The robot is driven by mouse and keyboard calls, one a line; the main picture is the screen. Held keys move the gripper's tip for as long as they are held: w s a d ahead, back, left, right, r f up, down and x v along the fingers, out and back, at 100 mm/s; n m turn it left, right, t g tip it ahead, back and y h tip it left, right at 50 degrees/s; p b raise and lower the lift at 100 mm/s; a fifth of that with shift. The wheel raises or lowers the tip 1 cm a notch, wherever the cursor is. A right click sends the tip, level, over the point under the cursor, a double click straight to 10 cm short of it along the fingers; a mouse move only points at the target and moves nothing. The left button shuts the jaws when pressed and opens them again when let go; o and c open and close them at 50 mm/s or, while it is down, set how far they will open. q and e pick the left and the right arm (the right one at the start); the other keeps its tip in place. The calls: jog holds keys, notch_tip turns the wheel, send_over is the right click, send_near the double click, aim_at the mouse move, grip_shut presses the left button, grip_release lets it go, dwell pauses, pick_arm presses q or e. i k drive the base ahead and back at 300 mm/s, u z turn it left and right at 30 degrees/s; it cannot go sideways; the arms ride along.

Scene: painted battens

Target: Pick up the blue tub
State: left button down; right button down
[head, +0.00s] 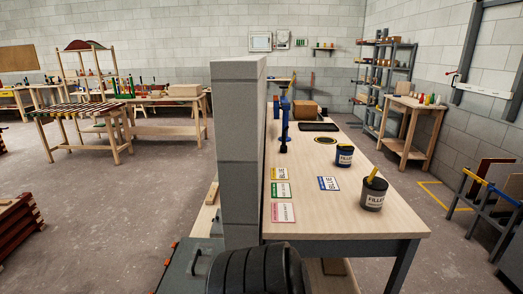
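A small dark blue tub (344,159) with a pale label and something yellow at its top stands upright on the light wood bench (405,222), right of a tall grey block pillar. A dark grey tub (373,198) labelled "FILLER", with a yellow handle sticking out, stands nearer the bench's front right corner. The two tubs are apart. Neither of my grippers shows in the head view. Nothing is seen touching the blue tub.
The grey block pillar (238,150) stands along the bench's left edge. Several printed cards (328,184) lie flat on the bench. A blue upright tool (284,122) and a dark tray (319,127) are farther back. Open floor (160,185) lies left.

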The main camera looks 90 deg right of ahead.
aim_at(344, 155)
jog(key=z, duration=2.2)
jog(key=k, duration=0.15)
jog(key=z, duration=1.2)
